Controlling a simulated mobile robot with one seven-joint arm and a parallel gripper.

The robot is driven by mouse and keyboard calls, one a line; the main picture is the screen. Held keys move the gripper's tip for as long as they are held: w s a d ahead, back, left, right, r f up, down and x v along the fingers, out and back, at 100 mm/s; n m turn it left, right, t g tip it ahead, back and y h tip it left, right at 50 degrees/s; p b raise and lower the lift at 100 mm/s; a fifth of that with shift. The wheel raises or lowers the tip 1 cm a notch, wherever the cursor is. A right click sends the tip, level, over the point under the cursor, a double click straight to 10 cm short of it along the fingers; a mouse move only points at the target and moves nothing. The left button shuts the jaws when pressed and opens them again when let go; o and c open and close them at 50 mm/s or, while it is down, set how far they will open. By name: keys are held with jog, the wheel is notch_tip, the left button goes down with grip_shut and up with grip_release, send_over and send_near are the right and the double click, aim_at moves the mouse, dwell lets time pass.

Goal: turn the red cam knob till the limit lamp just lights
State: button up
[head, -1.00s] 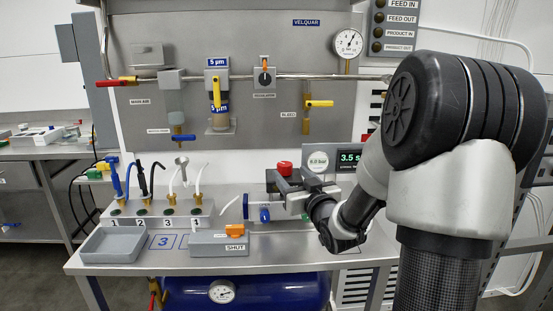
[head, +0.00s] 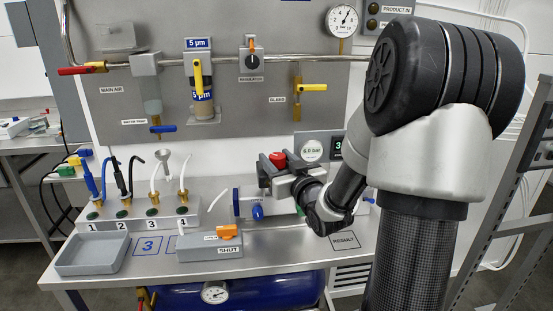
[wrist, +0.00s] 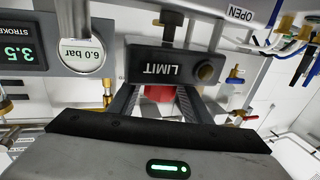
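The red cam knob (head: 278,159) shows in the head view just beyond my gripper (head: 270,168), over the blue-ended cylinder (head: 258,211). In the wrist view the knob (wrist: 158,94) lies between the two fingers of my gripper (wrist: 158,100), with a gap on each side. The fingers look open, and I see no clear contact. A dark box marked LIMIT (wrist: 150,65) sits directly beyond the knob. Its round limit lamp (wrist: 205,72) looks dark.
The wrist view shows a stroke display (wrist: 15,55) reading 3.5 and a 6.0 bar gauge (wrist: 82,56). On the bench are a grey tray (head: 91,254), a SHUT valve box (head: 209,246) and several numbered hose ports (head: 138,215). A pipe panel (head: 225,110) stands behind.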

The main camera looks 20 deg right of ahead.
jog(key=c, duration=0.7)
jog(key=shift+n+y+p, duration=0.35)
jog(key=shift+n+y, duration=0.75)
jog(key=shift+y, duration=0.6)
jog(key=o, duration=1)
jog(key=shift+w, duration=0.1)
jog(key=shift+o, duration=0.2)
jog(key=s+d+p, duration=0.1)
jog(key=s+d, duration=0.2)
jog(key=s, duration=1.4)
jog(key=shift+p, duration=0.3)
jog(key=shift+s+d, duration=0.1)
